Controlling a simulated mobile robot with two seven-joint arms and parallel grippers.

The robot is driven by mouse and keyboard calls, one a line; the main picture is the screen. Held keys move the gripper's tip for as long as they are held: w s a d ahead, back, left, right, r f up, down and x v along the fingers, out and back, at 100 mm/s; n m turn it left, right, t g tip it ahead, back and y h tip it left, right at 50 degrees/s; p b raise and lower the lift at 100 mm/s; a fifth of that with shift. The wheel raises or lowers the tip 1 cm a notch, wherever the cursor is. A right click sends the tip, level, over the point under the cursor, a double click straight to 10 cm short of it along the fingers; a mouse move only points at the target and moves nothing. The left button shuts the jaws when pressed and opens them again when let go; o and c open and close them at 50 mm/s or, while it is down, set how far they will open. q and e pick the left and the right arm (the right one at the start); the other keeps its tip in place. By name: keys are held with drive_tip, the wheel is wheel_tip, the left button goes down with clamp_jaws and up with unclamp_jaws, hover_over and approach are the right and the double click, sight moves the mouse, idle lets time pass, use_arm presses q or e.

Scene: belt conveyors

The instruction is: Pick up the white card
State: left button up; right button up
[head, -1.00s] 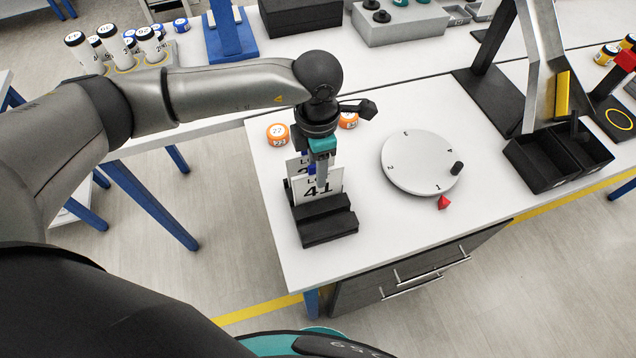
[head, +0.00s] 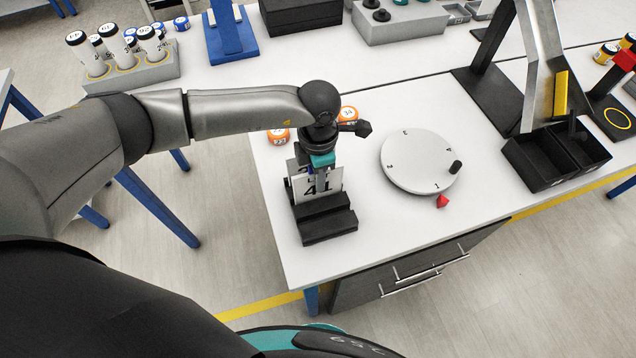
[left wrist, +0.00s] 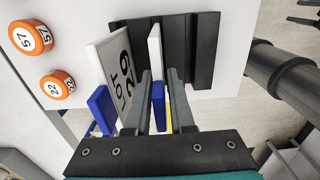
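White cards stand upright in a black slotted holder (head: 328,226) on the white table. The front card (head: 330,184) reads 41 in the head view. In the left wrist view one card (left wrist: 113,72) reads LOT 29, and another white card (left wrist: 154,45) shows edge-on, with a blue piece (left wrist: 158,105) near it. My left gripper (left wrist: 161,72) points down over the holder. Its fingers are apart, with the edge-on card in line with the gap between them. Contact with that card is not clear. My right gripper is out of view.
Two orange-and-white round containers (head: 278,136) (head: 348,114) stand behind the holder. A numbered white turntable (head: 415,158) with a black knob and a red pointer (head: 442,201) is to the right. Black bins (head: 556,158) stand farther right. The table front between holder and turntable is clear.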

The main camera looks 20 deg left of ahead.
use_arm(q)
clamp_jaws()
idle(0.3)
wheel_tip(320, 180, up, 20)
drive_tip(key=b, duration=0.1)
drive_tip(key=shift+b, duration=0.4)
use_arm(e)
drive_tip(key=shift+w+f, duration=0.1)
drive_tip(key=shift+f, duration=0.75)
use_arm(q)
drive_tip(key=s+d+f, duration=0.1)
drive_tip(key=s+f, duration=0.1)
drive_tip(key=f, duration=0.6)
drive_tip(key=s+d+f, duration=0.1)
drive_tip(key=s+f, duration=0.1)
drive_tip(key=f, duration=0.6)
drive_tip(key=shift+d+f+p, duration=0.25)
drive_tip(key=shift+d+p, duration=0.05)
drive_tip(key=shift+d, duration=0.1)
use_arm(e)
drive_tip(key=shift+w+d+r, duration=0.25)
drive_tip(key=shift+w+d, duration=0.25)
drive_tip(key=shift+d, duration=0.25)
